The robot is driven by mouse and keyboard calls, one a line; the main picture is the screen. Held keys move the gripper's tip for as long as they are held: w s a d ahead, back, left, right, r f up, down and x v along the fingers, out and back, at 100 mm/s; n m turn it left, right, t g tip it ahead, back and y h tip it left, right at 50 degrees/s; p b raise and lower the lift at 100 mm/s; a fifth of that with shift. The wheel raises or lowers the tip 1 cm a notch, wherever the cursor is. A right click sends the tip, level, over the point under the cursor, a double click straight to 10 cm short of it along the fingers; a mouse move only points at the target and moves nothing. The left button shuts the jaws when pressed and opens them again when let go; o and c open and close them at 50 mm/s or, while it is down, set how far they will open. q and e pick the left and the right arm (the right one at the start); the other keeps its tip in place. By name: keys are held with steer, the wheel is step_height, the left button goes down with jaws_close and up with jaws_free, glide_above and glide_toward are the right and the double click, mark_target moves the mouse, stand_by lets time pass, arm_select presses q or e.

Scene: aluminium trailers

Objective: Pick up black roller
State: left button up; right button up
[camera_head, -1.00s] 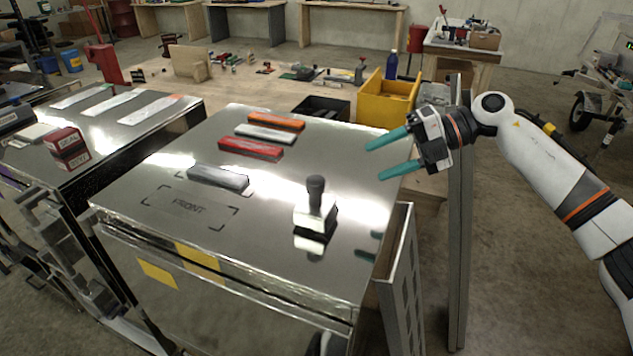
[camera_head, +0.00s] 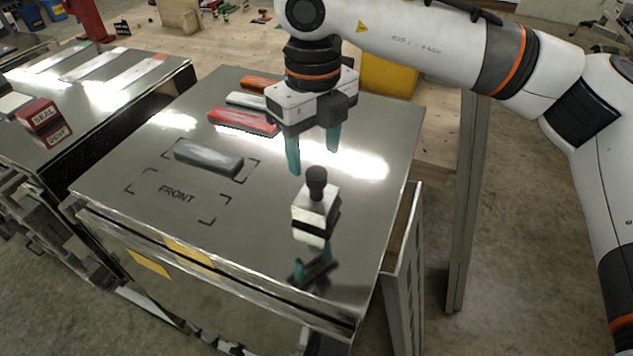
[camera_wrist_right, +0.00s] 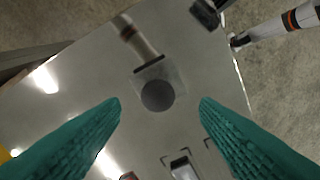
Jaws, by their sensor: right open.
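The black roller (camera_head: 316,205) stands upright on the shiny metal top, a silver and black block with a black knob on top. In the right wrist view its round dark knob (camera_wrist_right: 158,95) shows from above, between the two fingers. My right gripper (camera_head: 313,160) points down just above and behind the knob, with its teal fingers apart and nothing between them in its grasp. In the right wrist view the open fingers (camera_wrist_right: 161,104) lie on either side of the knob, with gaps on both sides. My left gripper is not in view.
A grey bar (camera_head: 208,157) lies by the FRONT marking. Red (camera_head: 240,122), white and orange bars lie behind it. A second metal unit with a red labelled block (camera_head: 40,117) stands left. A yellow bin (camera_head: 390,75) is behind. The top around the roller is clear.

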mark_target(316, 171)
steer(key=shift+f, duration=0.25)
steer(key=f+p, duration=0.2)
steer(key=f, duration=0.1)
steer(key=f+p, duration=0.1)
steer(key=shift+d+f, duration=0.15)
steer(key=shift+d, duration=0.1)
steer(key=shift+f, duration=0.25)
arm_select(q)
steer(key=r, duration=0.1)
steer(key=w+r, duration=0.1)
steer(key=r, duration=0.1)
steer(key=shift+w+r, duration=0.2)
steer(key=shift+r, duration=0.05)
arm_select(e)
steer(key=shift+a+f, duration=0.1)
